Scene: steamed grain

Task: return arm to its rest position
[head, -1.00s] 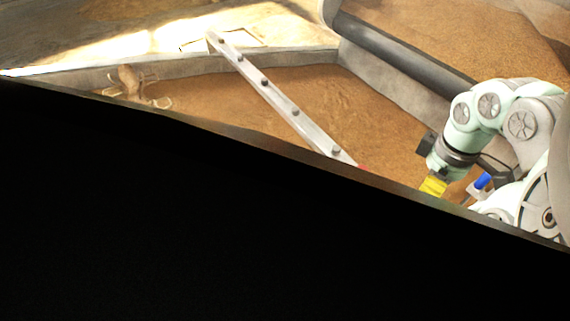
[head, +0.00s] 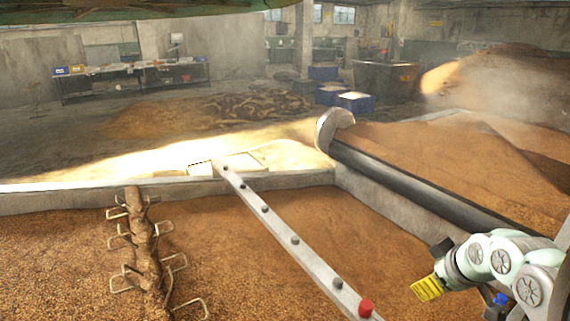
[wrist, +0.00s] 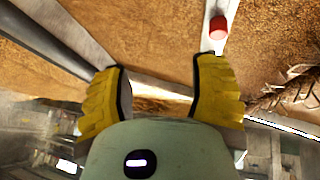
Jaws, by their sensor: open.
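My gripper shows in the head view at the right (head: 427,289), at the end of my folded pale green and white arm. In the wrist view its two yellow fingers (wrist: 157,100) stand wide apart with nothing between them. The gripper hangs over the brown grain (head: 400,260), right of a metal bar (head: 265,208) with dark knobs. A red knob (head: 365,308) sits on the near end of that bar. The red knob also shows in the wrist view (wrist: 218,27), beyond the fingers and not touched by them.
A grain-caked shaft with bent metal loops (head: 144,240) stands at the left. A dark pipe (head: 420,190) runs along the bed wall on the right. Farther back are blue crates (head: 355,103), a dark bin (head: 386,80) and a shelf table (head: 130,78).

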